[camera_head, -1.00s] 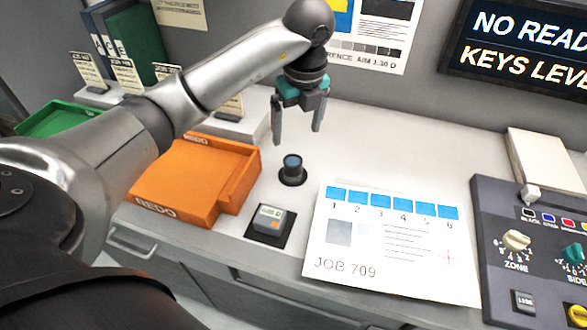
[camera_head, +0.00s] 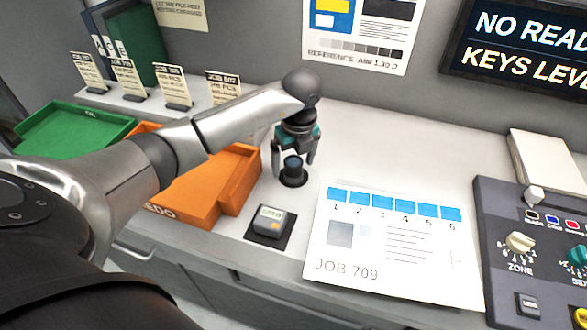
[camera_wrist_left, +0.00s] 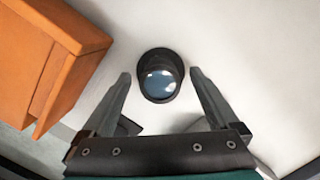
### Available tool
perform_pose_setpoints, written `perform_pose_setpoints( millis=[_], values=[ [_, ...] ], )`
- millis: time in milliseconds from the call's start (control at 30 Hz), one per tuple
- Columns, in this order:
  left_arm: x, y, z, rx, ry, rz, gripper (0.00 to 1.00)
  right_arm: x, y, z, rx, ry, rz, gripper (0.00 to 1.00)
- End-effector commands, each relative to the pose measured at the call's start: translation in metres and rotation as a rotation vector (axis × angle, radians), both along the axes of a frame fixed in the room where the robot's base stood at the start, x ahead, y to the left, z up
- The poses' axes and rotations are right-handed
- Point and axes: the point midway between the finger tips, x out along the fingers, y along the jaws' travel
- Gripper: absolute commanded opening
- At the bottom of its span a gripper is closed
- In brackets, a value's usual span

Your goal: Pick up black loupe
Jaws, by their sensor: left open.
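The black loupe (camera_head: 292,168) stands upright on a round black pad on the counter, between the orange tray and the printed sheet. In the left wrist view the loupe (camera_wrist_left: 160,79) shows from above with a bluish glass lens. My left gripper (camera_head: 292,172) is open and low over the loupe, pointing down. In the left wrist view its fingertips (camera_wrist_left: 160,74) are apart on either side of the loupe, with gaps to both sides; I cannot tell whether they reach its full depth. My right gripper is not in view.
An orange REDO tray (camera_head: 190,200) lies left of the loupe, close by. A small meter (camera_head: 269,221) sits on a black pad in front. The JOB 709 sheet (camera_head: 390,270) lies right, then a control console (camera_head: 505,265). The counter behind the loupe is clear.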

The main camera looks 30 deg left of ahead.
Motion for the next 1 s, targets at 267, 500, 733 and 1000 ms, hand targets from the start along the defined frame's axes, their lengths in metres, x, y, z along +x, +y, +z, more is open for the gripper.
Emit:
perform_pose_setpoints(
  millis=[267, 500, 733, 1000],
  values=[
    [0.0, -0.0001, 0.0005, 0.0, 0.0, 0.0, 0.78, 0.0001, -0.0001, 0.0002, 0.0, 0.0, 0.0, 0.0],
    [0.0, 0.0, 0.0007, 0.0, 0.0, 0.0, 0.51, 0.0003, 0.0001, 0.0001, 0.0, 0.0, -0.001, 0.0],
    [0.0, 0.0001, 0.0008, 0.0, 0.0, 0.0, 0.25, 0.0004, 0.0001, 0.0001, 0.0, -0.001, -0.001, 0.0],
    [0.0002, 0.0001, 0.001, 0.001, -0.001, 0.0, 0.03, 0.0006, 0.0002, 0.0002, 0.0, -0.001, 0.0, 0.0]
  ],
)
